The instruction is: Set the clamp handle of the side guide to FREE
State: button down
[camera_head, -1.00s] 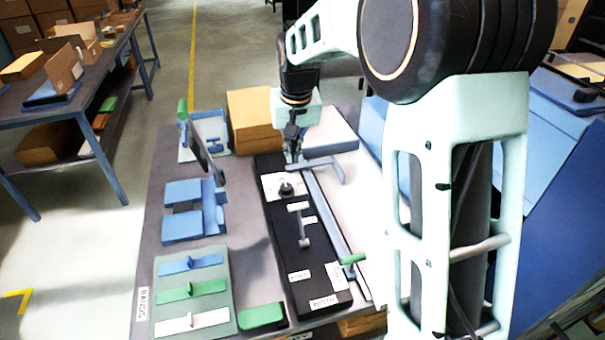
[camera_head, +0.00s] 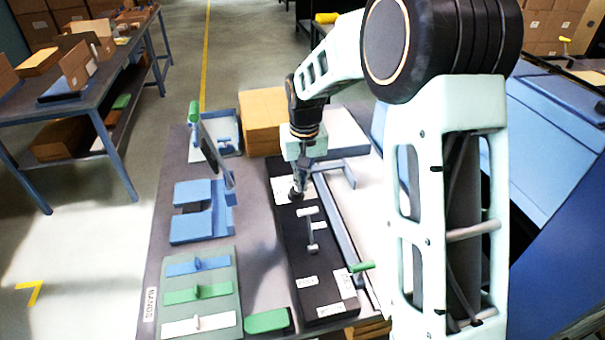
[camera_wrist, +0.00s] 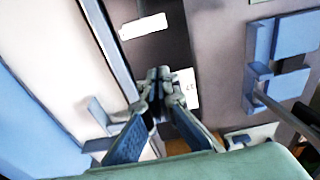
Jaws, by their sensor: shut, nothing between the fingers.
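A black panel (camera_head: 290,248) lies lengthwise on the grey table. A grey lever with a pale crossbar (camera_head: 309,212) stands on it, and the pale bar also shows in the wrist view (camera_wrist: 142,27). A green handle (camera_head: 362,267) sticks out beside the long grey-blue rail (camera_head: 338,222) at the panel's right. I cannot tell for sure which is the side guide's clamp handle; the small labels are unreadable. My gripper (camera_head: 297,190) is shut and empty over the panel's far end, at the dark knob's place. Its fingertips also show in the wrist view (camera_wrist: 160,76).
A cardboard stack (camera_head: 262,115) stands behind. A green block (camera_head: 267,321) lies at the near edge. A large blue machine (camera_head: 540,150) stands right.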

aim_at(310, 231)
jog(key=shift+s+d+f+p, duration=0.2)
jog(key=shift+s+f+p, duration=0.05)
jog(key=shift+s+f, duration=0.65)
jog(key=shift+s+d+f+p, duration=0.15)
jog(key=shift+s+f+p, duration=0.05)
jog(key=shift+s+f, duration=0.6)
jog(key=shift+w+b, duration=0.1)
jog(key=shift+b, duration=0.35)
